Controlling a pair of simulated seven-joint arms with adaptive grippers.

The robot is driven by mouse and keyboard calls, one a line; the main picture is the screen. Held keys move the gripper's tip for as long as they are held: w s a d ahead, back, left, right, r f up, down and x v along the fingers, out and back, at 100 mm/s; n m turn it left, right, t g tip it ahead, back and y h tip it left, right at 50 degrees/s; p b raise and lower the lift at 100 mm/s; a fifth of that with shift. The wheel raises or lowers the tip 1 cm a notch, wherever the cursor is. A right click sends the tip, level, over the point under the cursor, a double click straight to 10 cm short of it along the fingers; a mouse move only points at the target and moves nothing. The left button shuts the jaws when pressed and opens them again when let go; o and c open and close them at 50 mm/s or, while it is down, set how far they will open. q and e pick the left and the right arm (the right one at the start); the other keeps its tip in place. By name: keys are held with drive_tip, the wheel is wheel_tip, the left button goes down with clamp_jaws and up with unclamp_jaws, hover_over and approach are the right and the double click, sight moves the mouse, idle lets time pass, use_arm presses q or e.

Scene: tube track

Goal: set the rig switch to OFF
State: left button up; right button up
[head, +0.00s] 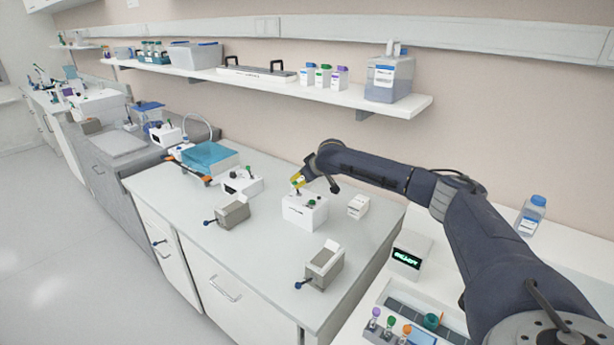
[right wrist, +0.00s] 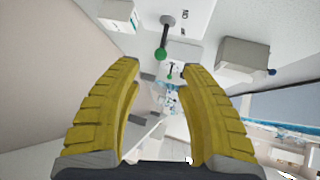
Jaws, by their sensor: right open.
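A white switch box (head: 305,212) stands on the middle bench, with a small green-tipped lever on it. My right gripper (head: 298,182) is just above and behind this box, its yellow fingers pointing down to the left. In the right wrist view the yellow fingers (right wrist: 158,75) are open and empty. A green ball on a grey stem (right wrist: 161,54) shows just beyond the fingertips, apart from them. Its white box (right wrist: 193,18) has small dark marks that I cannot read. A second white box (head: 242,185) with a green knob stands farther left. My left gripper is not in view.
Two grey boxes with blue-knobbed handles, one left (head: 232,213) and one at the front (head: 323,265), flank the switch box. A small white block (head: 358,206) sits to its right. A lit green display (head: 407,258) is near my arm. The shelf (head: 300,88) runs above.

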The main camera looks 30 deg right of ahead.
drive_tip(key=shift+v, duration=1.75)
